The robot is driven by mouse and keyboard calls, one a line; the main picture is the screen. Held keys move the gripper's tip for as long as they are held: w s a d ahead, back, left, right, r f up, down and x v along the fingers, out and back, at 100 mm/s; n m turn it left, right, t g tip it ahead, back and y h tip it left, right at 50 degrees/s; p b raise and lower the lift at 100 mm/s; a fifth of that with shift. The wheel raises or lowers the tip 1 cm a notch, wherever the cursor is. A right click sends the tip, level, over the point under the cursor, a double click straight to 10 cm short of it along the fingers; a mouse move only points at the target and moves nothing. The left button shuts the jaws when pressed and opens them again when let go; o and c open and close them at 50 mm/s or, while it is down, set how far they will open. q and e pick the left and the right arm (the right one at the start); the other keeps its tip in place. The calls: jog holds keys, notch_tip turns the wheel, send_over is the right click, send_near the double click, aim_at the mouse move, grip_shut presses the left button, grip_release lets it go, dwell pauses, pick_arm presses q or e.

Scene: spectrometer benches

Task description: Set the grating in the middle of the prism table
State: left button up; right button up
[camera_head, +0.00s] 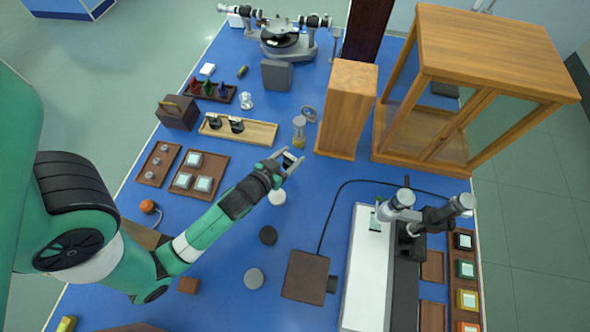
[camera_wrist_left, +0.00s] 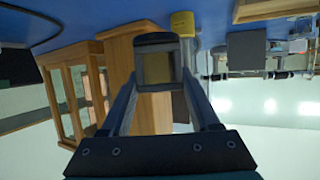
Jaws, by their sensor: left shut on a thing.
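The grating is a small dark-framed piece with a pale pane, held by my left gripper (camera_head: 290,162) above the blue bench. In the left wrist view the grating (camera_wrist_left: 157,66) sits between the fingertips of the left gripper (camera_wrist_left: 160,75), its pane looking yellowish. The left gripper is shut on it and is in the middle of the bench, well short of the spectrometer. The prism table (camera_head: 280,41) is the round dark plate on the grey spectrometer (camera_head: 303,50) at the far end, with something small and pale on it. My right gripper is not in view.
A grey block (camera_head: 276,75) stands just in front of the spectrometer. A wooden block (camera_head: 347,105) and a glass-sided cabinet (camera_head: 480,60) rise to the right.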

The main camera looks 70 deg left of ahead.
pick_arm(q)
jog(key=shift+f+b, duration=1.1)
jog(key=shift+f, duration=1.85)
jog(key=shift+f, duration=0.1)
jog(key=shift+f, duration=0.15)
jog(key=o, duration=1.4)
